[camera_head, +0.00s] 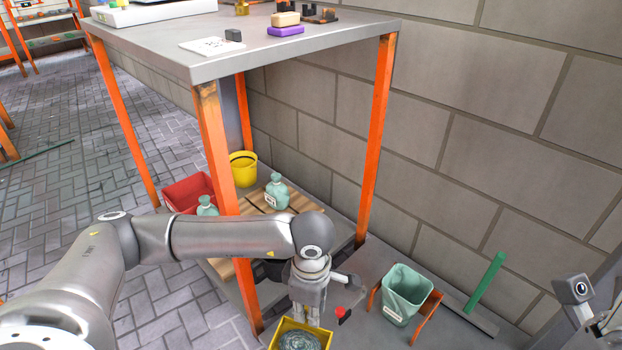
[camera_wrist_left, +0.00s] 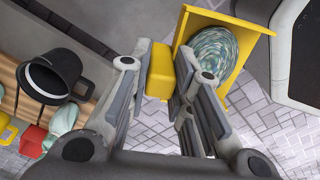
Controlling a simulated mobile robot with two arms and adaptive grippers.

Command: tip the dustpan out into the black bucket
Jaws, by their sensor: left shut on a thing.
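The yellow dustpan (camera_wrist_left: 243,68) carries a rounded, mottled blue-green load. It also shows at the bottom edge of the head view (camera_head: 275,336), cut off there. My left gripper (camera_head: 308,306) is shut on the dustpan's thick yellow handle; in the wrist view the handle sits between the fingers (camera_wrist_left: 165,75). The black bucket (camera_wrist_left: 70,62) shows at the left of the wrist view, beside wooden slats and apart from the dustpan. In the head view my left arm mostly hides it. My right gripper (camera_head: 603,325) is partly seen at the right edge; its jaw state is unclear.
A grey table (camera_head: 330,45) on orange legs stands above a low slatted shelf (camera_head: 300,203). The shelf area holds a yellow bucket (camera_head: 243,172), pale green bags (camera_head: 277,192) and a red crate (camera_head: 180,193). A green bin (camera_head: 405,292) stands right of my left gripper.

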